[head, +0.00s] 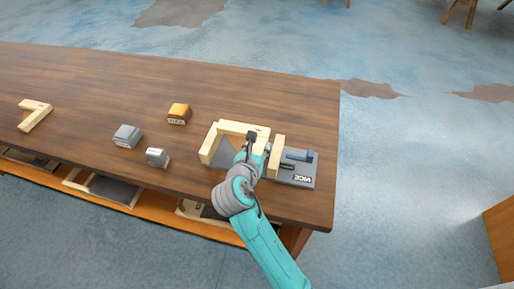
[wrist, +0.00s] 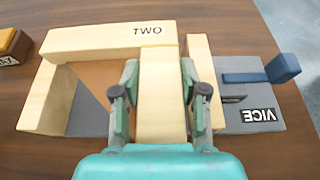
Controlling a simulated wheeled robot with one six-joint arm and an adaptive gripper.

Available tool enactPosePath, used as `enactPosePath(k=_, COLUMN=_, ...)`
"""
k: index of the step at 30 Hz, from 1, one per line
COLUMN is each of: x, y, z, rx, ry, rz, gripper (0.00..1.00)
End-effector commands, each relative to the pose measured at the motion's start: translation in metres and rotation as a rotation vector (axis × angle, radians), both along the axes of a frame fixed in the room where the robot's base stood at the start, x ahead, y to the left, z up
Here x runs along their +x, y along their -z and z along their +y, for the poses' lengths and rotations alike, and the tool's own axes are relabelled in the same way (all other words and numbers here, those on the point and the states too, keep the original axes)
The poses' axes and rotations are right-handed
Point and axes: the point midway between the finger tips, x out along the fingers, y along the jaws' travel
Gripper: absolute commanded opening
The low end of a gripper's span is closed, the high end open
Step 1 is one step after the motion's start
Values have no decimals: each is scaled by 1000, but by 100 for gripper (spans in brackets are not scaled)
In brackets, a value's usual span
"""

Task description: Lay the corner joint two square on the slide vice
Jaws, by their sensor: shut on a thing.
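Corner joint two (wrist: 105,40) is an L of pale wood marked TWO. Its marked arm runs across the top of the wrist view, and its other arm comes down toward me between my fingers. My gripper (wrist: 160,100) is shut on that second arm. The joint also shows in the head view (head: 240,127). The slide vice (wrist: 235,110) has a grey base marked VICE, a blue handle and pale wooden jaws; it also shows in the head view (head: 301,177).
Another pale L-shaped piece (head: 36,113) lies at the table's far left. A yellow-topped block (head: 179,113), a grey block (head: 127,136) and a smaller grey block (head: 157,157) stand left of the vice. The table's right edge is close to the vice. The table behind is clear.

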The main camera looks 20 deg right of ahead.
Motion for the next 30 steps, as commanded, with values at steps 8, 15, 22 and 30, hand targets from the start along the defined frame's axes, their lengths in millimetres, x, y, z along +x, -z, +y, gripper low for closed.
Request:
enactPosePath(k=8, x=0, y=4, z=0, rx=0, ry=1, rz=-3, gripper=0)
enactPosePath(k=15, x=0, y=10, z=0, rx=0, ry=0, rz=-1, gripper=0)
enactPosePath(k=22, x=0, y=15, z=0, rx=0, ry=0, rz=-1, gripper=0)
enactPosePath(k=30, x=0, y=16, z=0, rx=1, ry=0, rz=-1, gripper=68)
